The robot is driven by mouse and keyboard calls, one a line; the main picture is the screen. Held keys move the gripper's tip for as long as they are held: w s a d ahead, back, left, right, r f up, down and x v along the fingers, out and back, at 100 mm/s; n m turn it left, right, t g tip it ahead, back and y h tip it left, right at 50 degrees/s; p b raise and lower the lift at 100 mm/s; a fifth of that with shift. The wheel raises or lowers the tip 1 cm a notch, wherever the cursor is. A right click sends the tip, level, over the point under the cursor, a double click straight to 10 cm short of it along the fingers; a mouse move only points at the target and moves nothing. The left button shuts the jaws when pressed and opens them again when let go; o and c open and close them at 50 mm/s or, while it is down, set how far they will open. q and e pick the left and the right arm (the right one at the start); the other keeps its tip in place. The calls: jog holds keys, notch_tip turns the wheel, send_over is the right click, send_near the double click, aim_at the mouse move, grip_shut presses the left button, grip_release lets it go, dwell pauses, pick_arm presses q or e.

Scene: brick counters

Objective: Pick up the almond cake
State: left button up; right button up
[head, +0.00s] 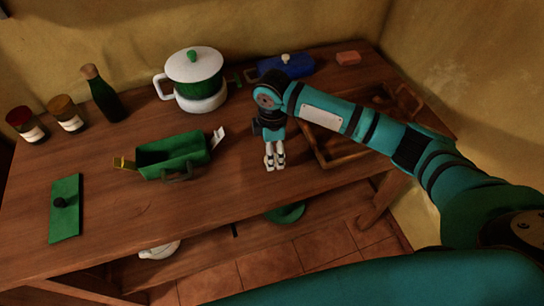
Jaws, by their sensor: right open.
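I cannot pick out an almond cake for certain. A small reddish-pink block (347,57) lies at the back right of the wooden counter (130,215), and I cannot tell what it is. My right gripper (274,165) points down near the counter's front edge, right of a green open box (165,153). Its white fingers look close together, with nothing visible between them. The inside of the green box looks dark, and I see no cake in it. My left gripper is not in view.
A green lid (65,208) lies at left. Two jars, a dark bottle (106,98), a white pot (194,82) and a blue lidded container (285,65) stand along the back. A wooden tray (325,150) is partly behind my right arm.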

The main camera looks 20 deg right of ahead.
jog(key=shift+f, duration=1.3)
jog(key=c, duration=0.6)
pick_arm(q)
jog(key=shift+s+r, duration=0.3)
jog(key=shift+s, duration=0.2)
pick_arm(e)
jog(key=c, duration=0.4)
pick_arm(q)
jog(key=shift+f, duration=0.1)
pick_arm(e)
jog(key=shift+r, duration=0.15)
jog(key=shift+c, duration=0.2)
